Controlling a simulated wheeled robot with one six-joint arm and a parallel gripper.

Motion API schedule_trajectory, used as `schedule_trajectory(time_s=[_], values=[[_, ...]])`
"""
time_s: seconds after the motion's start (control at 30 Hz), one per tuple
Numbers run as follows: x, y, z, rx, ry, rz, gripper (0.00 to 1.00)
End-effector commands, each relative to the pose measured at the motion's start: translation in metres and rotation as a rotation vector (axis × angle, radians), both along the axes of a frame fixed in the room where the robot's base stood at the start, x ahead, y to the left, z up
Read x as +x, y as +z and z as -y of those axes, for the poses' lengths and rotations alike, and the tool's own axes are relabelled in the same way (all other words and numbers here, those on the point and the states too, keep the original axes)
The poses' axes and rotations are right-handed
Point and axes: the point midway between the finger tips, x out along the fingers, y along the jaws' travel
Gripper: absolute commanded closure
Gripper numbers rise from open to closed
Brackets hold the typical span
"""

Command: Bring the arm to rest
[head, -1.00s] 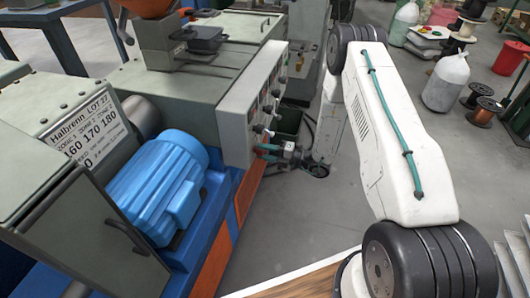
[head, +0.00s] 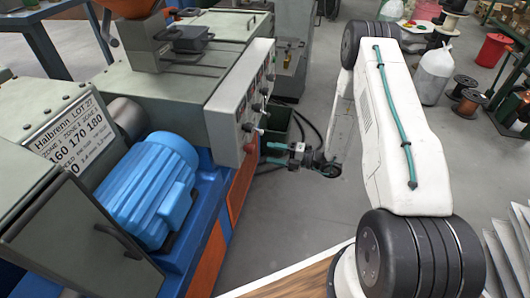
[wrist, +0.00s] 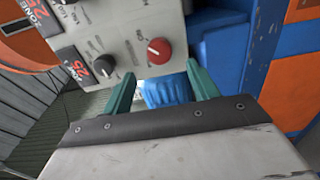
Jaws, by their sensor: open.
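My gripper (head: 268,153) is at the end of my white arm, just right of the grey machine's control panel (head: 232,118) in the head view. Its two teal fingers point left toward the panel's lower end. In the wrist view my gripper (wrist: 163,80) has its fingers spread apart with nothing held between them. A red knob (wrist: 159,51) and a black knob (wrist: 104,66) on the panel lie just beyond the fingertips. A ribbed blue part shows past the gap.
A blue motor (head: 150,190) sits on the machine's blue and orange base at left. A dark bin (head: 277,122) and hoses stand behind my gripper. Grey floor (head: 285,215) is clear below my gripper.

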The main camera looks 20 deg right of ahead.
Motion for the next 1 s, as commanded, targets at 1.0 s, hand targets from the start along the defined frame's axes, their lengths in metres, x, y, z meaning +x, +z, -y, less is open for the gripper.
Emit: schedule_trajectory(time_s=[1.0], values=[[-0.071, 0.025, -0.035, -0.308, 0.368, 0.444, 0.41]])
